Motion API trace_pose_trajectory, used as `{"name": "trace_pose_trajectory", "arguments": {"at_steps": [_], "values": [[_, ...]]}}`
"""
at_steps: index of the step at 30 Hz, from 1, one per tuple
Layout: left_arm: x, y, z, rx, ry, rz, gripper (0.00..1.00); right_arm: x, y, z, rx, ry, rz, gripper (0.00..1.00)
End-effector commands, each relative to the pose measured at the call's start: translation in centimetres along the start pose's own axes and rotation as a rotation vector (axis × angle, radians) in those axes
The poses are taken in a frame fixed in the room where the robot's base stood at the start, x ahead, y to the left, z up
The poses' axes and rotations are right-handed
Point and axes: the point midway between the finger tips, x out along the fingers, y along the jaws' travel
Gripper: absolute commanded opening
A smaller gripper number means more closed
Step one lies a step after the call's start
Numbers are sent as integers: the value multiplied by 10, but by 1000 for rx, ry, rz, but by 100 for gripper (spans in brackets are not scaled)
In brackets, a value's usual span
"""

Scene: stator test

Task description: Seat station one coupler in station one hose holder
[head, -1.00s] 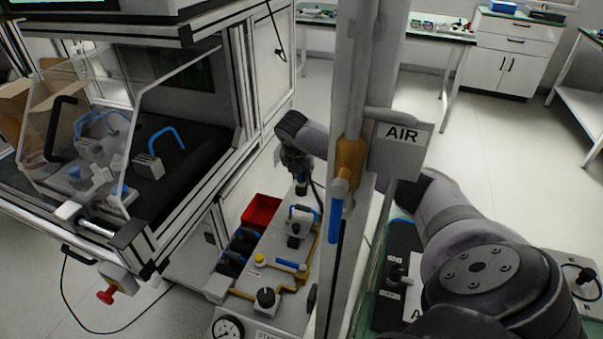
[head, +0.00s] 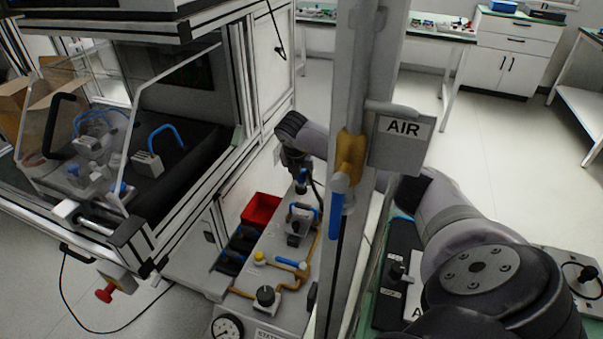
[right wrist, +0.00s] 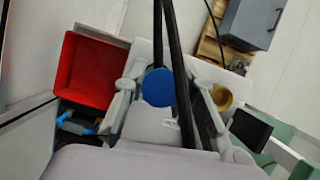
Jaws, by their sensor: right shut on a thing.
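My right gripper (head: 301,186) hangs over the far end of the station panel (head: 245,306) in the head view, small and partly dark. In the right wrist view its two grey fingers (right wrist: 165,112) stand either side of a round blue-ended piece, which I take to be the coupler (right wrist: 158,87). The gripper is shut on it; the finger contact is not clear. Dark hoses run up past the coupler. A yellow ring (right wrist: 222,97) sits right of the fingers; I cannot tell whether it is the hose holder. My left gripper is out of view.
A red bin (head: 261,208) stands left of the panel. A grey post with a blue-handled valve (head: 337,214) and AIR sign (head: 402,128) rises beside my right arm. A black knob (head: 266,296) and gauge (head: 227,328) stand at the panel's near end.

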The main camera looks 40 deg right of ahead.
Motion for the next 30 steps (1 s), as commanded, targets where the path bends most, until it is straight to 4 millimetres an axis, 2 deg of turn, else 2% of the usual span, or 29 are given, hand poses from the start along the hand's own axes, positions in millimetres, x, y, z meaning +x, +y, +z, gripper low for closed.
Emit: {"name": "trace_pose_trajectory", "arguments": {"at_steps": [4,5,15,25,30], "values": [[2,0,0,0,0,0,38,3,0,-1,0,0,0,0],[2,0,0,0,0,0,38,2,0,-1,0,0,0,25],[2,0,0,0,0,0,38,2,0,-1,0,0,0,48],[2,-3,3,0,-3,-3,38,0,0,-1,0,0,0,48],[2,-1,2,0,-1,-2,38,-20,1,0,0,-2,3,48]]}}
